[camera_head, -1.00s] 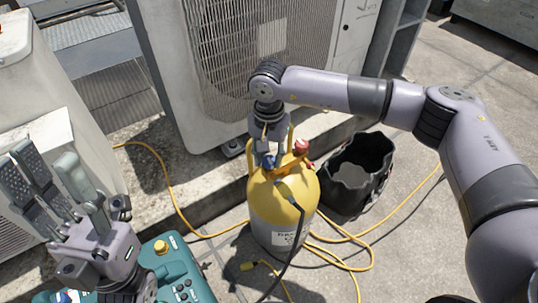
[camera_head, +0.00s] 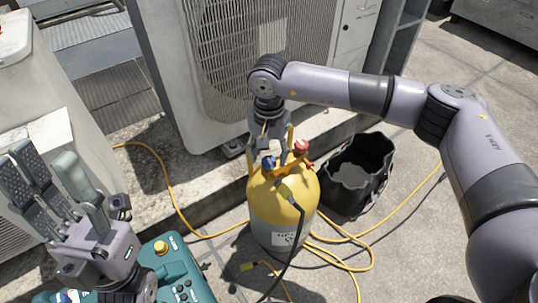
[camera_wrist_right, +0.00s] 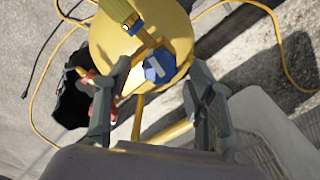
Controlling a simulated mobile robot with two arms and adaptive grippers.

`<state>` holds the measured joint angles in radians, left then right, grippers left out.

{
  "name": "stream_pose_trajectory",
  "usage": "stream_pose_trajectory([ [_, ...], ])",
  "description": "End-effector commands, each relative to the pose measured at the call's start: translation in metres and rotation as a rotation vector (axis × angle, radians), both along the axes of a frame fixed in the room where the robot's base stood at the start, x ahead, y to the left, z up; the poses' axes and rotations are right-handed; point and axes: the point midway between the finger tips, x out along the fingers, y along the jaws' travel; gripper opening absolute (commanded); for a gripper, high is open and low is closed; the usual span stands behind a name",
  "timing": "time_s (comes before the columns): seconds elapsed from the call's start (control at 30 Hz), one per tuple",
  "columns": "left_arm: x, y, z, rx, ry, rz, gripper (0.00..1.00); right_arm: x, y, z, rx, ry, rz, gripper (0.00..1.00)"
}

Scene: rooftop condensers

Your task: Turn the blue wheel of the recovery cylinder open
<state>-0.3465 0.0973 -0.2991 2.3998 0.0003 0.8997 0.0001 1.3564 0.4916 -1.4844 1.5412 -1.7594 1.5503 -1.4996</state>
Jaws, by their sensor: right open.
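The yellow-topped grey recovery cylinder (camera_head: 265,205) stands upright on the concrete. Its blue wheel (camera_head: 268,163) sits on top, partly hidden by my right gripper in the head view. In the right wrist view the blue wheel (camera_wrist_right: 158,66) has a pale bar mark and lies between and just beyond my fingertips. My right gripper (camera_head: 266,146) points down over the cylinder top, open, its fingers on either side of the wheel with visible gaps; I cannot tell their exact height against it. My left gripper (camera_head: 45,165) is open and empty at the left.
A red valve wheel (camera_head: 301,146) sits close right of the blue one, among yellow guard bars. A black hose (camera_head: 298,230) leaves the cylinder top. A black bucket bag (camera_head: 358,175) stands right; a teal machine (camera_head: 175,268) stands front left. Yellow hoses (camera_head: 175,195) cross the ground. A condenser (camera_head: 250,60) stands behind.

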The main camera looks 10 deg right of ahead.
Motion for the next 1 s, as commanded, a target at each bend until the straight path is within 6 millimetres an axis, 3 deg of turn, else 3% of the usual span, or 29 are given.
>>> stream_pose_trajectory([
  [0.3, 0.0, 0.0, -0.001, 0.002, 0.003, -0.001, 0.4, 0.001, 0.0, 0.066, 0.002, -0.004, 0.001, 0.51],
  [0.5, 0.0, 0.0, -0.001, 0.003, 0.002, -0.001, 0.4, 0.0, 0.0, 0.098, 0.0, -0.001, 0.0, 0.51],
  [0.7, 0.0, 0.0, -0.001, 0.003, 0.003, -0.001, 0.4, 0.0, 0.0, 0.11, 0.001, 0.0, 0.001, 0.51],
  [1.0, 0.0, -0.001, -0.001, 0.003, 0.003, -0.001, 0.4, 0.0, 0.0, 0.11, 0.001, 0.0, 0.001, 0.51],
])
